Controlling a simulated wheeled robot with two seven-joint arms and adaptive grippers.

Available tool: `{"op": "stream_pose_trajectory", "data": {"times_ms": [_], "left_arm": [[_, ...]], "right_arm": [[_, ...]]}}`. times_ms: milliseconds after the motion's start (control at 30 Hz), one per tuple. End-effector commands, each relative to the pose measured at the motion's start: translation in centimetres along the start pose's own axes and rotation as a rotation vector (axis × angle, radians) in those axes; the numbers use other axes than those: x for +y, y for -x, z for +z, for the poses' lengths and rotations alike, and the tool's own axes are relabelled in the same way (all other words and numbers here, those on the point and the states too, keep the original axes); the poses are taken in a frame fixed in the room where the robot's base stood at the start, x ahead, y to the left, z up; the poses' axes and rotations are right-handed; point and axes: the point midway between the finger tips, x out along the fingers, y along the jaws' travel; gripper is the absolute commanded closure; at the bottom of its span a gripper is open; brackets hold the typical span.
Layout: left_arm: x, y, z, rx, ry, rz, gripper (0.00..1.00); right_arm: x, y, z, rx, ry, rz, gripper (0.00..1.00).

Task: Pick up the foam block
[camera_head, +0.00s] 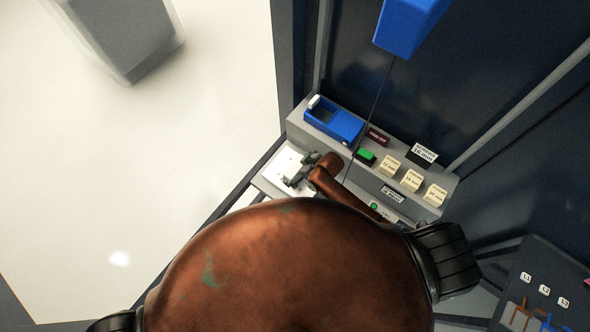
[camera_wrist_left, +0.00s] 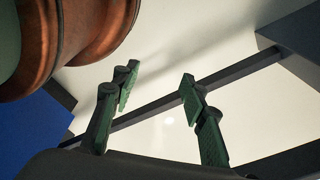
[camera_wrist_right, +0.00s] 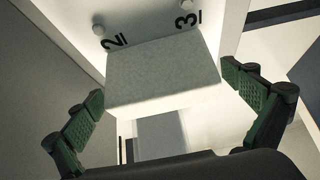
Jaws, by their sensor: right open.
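The foam block is most likely the pale, speckled block (camera_wrist_right: 163,72) in the right wrist view. It lies ahead of my right gripper (camera_wrist_right: 168,108), whose fingers are apart on either side of the view; I see no contact. In the head view my right gripper (camera_head: 300,176) is over a white plate (camera_head: 272,177) at the left end of the grey console; the block cannot be made out there. In the left wrist view my left gripper (camera_wrist_left: 156,90) is open with nothing between its fingers; the head view does not clearly show it.
The grey console (camera_head: 295,128) bears a blue tray (camera_head: 340,122), a green block (camera_head: 366,155) and several cream labelled blocks (camera_head: 412,180). A blue block (camera_head: 408,24) is above, with a thin cord below it. A dark panel (camera_head: 545,262) stands right.

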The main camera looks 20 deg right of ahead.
Motion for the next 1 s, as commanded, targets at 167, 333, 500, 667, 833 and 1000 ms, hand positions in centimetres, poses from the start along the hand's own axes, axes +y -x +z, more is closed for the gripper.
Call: {"op": "stream_pose_trajectory", "data": {"times_ms": [167,333,500,667,833,1000], "left_arm": [[0.04,0.07,0.66,-0.008,0.001,0.000,0.60],[0.07,0.07,1.11,-0.014,0.002,0.001,0.60],[0.06,0.07,1.18,-0.015,0.002,0.000,0.60],[0.05,0.07,1.17,-0.015,0.002,0.000,0.60],[0.05,0.07,1.15,-0.015,0.002,0.000,0.60],[0.03,0.07,1.10,-0.014,0.002,0.000,0.60]], "right_arm": [[-0.04,-1.12,0.03,0.000,0.000,0.000,0.00],[-0.03,-1.13,0.05,0.000,0.000,0.000,0.00],[-0.03,-1.12,0.06,0.000,0.000,0.000,0.10],[-0.03,-1.12,0.06,0.000,0.000,0.000,0.21],[-0.04,-1.12,0.06,0.000,0.000,0.000,0.32],[-0.03,-1.11,0.04,0.000,0.000,0.000,0.38]]}}
